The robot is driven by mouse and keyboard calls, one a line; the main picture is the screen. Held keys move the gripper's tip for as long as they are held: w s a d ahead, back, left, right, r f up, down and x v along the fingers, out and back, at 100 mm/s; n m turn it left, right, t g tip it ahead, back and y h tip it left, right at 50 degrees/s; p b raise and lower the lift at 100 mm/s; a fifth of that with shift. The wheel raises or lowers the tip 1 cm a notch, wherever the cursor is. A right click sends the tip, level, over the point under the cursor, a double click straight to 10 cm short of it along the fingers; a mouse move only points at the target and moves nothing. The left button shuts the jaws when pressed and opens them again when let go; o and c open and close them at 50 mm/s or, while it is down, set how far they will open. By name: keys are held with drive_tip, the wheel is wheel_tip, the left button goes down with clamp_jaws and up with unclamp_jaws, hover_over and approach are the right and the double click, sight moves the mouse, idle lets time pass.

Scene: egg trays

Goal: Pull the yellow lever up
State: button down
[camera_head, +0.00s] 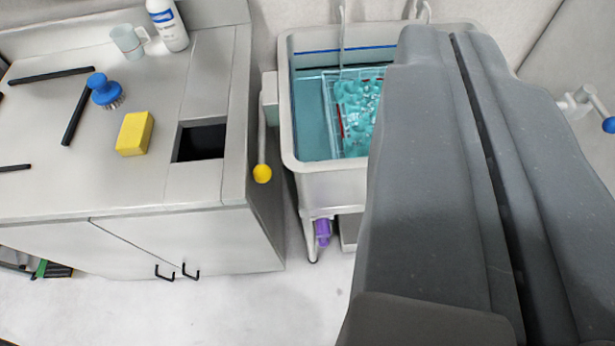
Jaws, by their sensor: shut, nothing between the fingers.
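The yellow lever (262,173) is a thin pale rod with a yellow ball at its lower end. It hangs down from a light grey mount at the left side of the wash basin, in the gap beside the counter. My gripper (452,34) fills the right foreground as two large grey halves with a narrow dark seam between them. It is shut and empty. It lies to the right of the lever in the picture, apart from it, and hides the right part of the basin.
The white basin (335,180) holds teal water and a rack with a teal egg tray (358,105). The counter (60,185) at left carries a yellow sponge (135,133), blue brush (103,90), mug and bottle. A blue-ended handle (608,125) shows at far right. Pale floor is clear in front.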

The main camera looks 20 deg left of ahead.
drive_tip(key=shift+a, duration=0.35)
